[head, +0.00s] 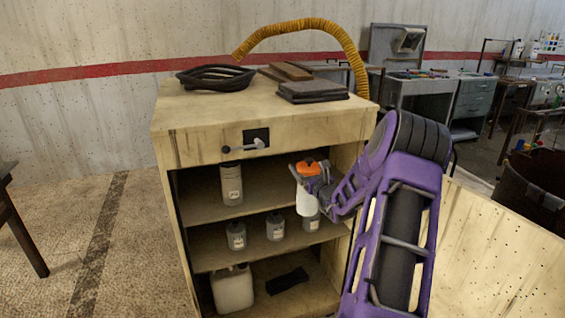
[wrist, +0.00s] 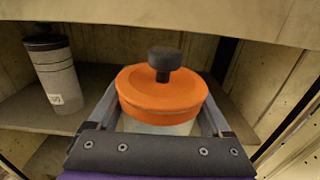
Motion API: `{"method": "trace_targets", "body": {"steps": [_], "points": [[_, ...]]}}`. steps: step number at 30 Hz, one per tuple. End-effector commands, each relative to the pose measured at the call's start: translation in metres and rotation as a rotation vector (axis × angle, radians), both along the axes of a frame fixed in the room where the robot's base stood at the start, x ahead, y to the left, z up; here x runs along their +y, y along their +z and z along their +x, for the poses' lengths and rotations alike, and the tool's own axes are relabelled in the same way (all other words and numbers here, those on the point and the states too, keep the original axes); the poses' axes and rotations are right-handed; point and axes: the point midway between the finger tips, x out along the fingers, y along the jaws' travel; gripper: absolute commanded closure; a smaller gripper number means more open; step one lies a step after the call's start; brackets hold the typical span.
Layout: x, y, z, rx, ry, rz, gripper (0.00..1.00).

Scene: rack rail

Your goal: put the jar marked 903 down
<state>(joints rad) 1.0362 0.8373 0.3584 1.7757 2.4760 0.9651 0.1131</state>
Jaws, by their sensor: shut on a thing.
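My gripper (head: 312,184) is shut on a jar with an orange lid (head: 306,167) and a pale body (head: 304,202). The jar is upright in the cabinet's front opening, at the right of the upper shelf (head: 205,209). In the wrist view the orange lid with a black knob (wrist: 162,88) sits between my two fingers. I cannot read a number on this jar, and its base is not clear against the shelf. A grey jar with a dark lid (head: 231,186) stands on the upper shelf to the left; it also shows in the wrist view (wrist: 57,78).
The lower shelf (head: 205,258) holds small grey jars (head: 236,236), (head: 275,228) and one partly hidden (head: 311,222). A white canister (head: 232,290) stands at the bottom. The open door (head: 490,250) is at the right. Upper shelf space is free between the grey jar and my gripper.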

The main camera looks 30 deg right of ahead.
Motion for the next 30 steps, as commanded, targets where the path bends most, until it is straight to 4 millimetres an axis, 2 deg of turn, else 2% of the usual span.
{"method": "trace_targets", "body": {"steps": [1, 3, 10, 19, 27, 30], "points": [[-0.002, 0.001, 0.015, -0.006, 0.002, -0.001, 1.0], [-0.006, 0.0, 0.032, -0.006, 0.002, -0.001, 1.0], [-0.017, 0.001, 0.078, -0.006, 0.002, 0.0, 1.0], [-0.023, 0.001, 0.1, -0.005, 0.001, -0.002, 1.0], [-0.03, 0.001, 0.13, -0.006, 0.001, -0.001, 1.0], [-0.031, -0.005, 0.13, -0.003, 0.0, 0.0, 1.0]]}}
